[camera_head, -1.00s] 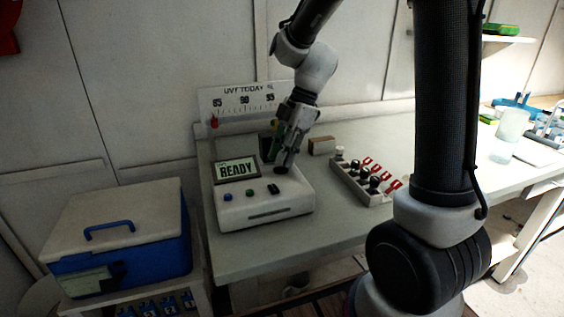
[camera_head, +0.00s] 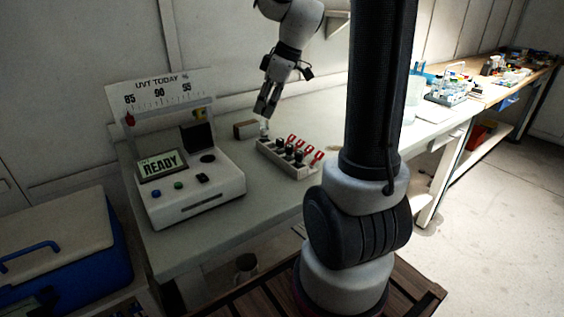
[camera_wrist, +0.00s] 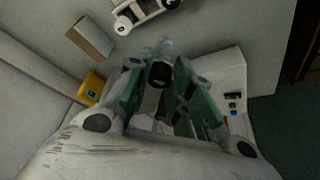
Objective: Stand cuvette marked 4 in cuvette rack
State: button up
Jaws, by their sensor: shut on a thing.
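My gripper (camera_head: 266,106) hangs above the back left end of the cuvette rack (camera_head: 272,158). In the wrist view my gripper (camera_wrist: 160,100) is shut on a small cuvette with a dark round end (camera_wrist: 161,74) and a pale, clear-looking part. No mark on it can be read. The pale rack holds several dark-capped pieces and red-and-white tags. A small whitish piece (camera_head: 264,128) shows just below my fingertips at the rack's back left end; I cannot tell whether it touches them. Part of the rack (camera_wrist: 145,14) shows at the wrist view's top edge.
The reactor (camera_head: 190,190), its screen reading READY, stands left of the rack. A small brown box (camera_head: 245,129) lies behind the rack's left end. A blue cooler (camera_head: 70,250) is at lower left. Bare table lies between reactor and rack.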

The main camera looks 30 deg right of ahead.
jog(key=d+m+h, duration=0.1)
jog(key=d+m, duration=0.1)
jog(key=m, duration=0.1)
jog(key=m+t+h, duration=0.1)
jog(key=m+h, duration=0.1)
jog(key=m, duration=0.2)
send_near(269, 144)
jog(key=x, duration=0.4)
jog(key=shift+f, duration=0.35)
jog(key=o, duration=0.9)
jog(key=shift+f, duration=0.15)
